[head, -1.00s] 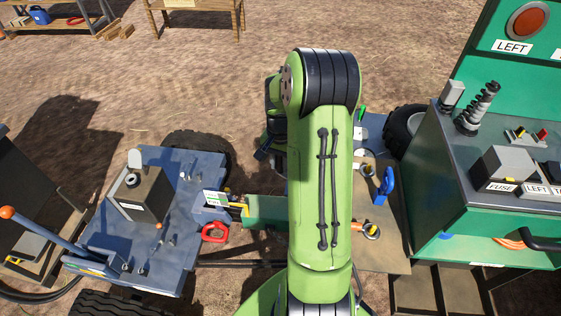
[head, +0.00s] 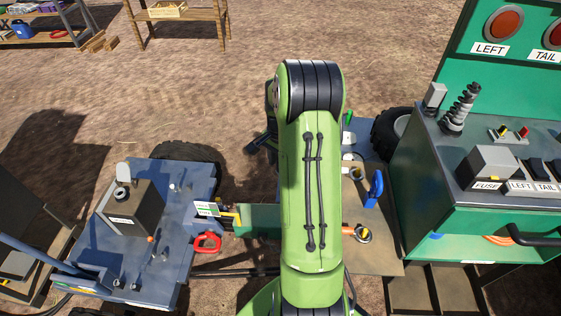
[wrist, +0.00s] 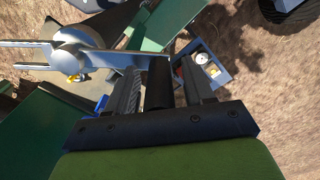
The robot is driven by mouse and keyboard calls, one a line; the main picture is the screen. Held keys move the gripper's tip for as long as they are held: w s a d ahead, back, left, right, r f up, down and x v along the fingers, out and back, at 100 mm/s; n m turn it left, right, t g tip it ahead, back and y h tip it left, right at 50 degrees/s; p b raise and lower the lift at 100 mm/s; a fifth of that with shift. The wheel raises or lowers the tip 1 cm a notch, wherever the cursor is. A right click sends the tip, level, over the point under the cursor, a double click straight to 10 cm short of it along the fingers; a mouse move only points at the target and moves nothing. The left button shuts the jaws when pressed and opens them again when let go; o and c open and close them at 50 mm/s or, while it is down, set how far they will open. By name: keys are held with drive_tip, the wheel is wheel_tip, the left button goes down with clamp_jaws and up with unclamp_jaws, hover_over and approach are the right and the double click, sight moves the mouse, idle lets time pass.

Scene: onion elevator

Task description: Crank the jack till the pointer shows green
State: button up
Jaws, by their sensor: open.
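A metal crank (wrist: 75,40) with a round hub and a silver arm shows at the upper left of the wrist view. Its arm runs right, to a dark cylindrical grip (wrist: 158,85). My gripper (wrist: 162,80) is open, with a finger on either side of that grip; contact is unclear. In the head view my green arm hides the gripper and most of the jack. A small white and green plate (head: 206,209) with a yellow pointer (head: 230,214) shows left of my arm. The pointer's exact reading is too small to tell.
A blue trailer deck (head: 170,230) with a dark box and a red handle (head: 207,243) is at left. A tan board (head: 385,250) with a blue clip (head: 375,188) is right of my arm. A green console (head: 490,210) stands at far right.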

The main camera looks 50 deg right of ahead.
drive_tip(key=shift+r, duration=0.1)
wheel_tip(320, 180, up, 16)
drive_tip(key=p, duration=0.2)
drive_tip(key=shift+f, duration=0.2)
idle(0.8)
